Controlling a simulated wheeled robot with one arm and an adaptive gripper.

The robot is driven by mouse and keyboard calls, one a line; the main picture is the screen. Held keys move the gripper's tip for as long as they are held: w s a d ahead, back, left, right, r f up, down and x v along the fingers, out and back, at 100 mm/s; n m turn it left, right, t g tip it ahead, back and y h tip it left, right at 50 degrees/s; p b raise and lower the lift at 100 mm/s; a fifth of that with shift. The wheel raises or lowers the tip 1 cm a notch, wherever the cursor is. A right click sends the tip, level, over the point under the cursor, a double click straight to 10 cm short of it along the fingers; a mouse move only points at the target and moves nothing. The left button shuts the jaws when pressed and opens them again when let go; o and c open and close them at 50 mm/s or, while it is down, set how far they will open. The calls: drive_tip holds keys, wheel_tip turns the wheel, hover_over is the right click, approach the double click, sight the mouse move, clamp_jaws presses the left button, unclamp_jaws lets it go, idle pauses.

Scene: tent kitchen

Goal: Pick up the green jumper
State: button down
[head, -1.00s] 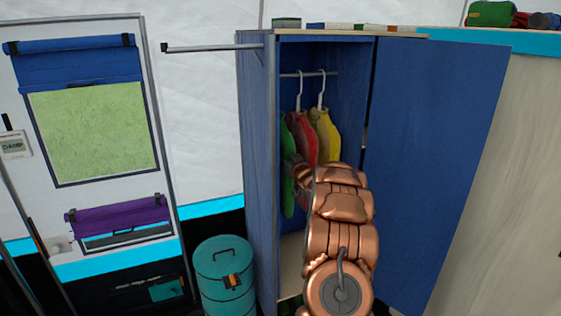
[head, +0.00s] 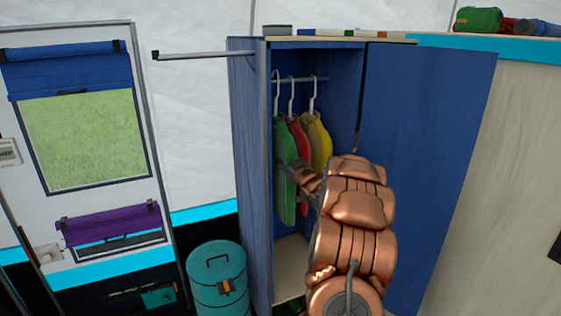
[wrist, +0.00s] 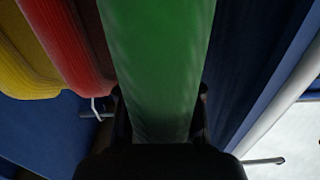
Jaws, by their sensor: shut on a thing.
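The green jumper (head: 285,178) hangs on a white hanger at the left end of the rail inside the blue wardrobe (head: 250,170), near its open front. In the wrist view the green jumper (wrist: 157,60) fills the middle, running down between the two dark fingers of my gripper (wrist: 160,125). My gripper is shut on it. In the head view my copper arm comes up from the lower right, and its hand reaches the jumper's right side; the fingertips are mostly hidden there.
A red jumper (head: 300,140) and a yellow jumper (head: 319,140) hang to the right on the same rail (head: 318,78). The wardrobe door (head: 425,180) stands open on the right. A metal bar (head: 205,55) sticks out left. A teal drum (head: 217,275) stands at lower left.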

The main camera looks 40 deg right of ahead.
drive_tip(key=v, duration=2.5)
drive_tip(key=shift+w, duration=0.1)
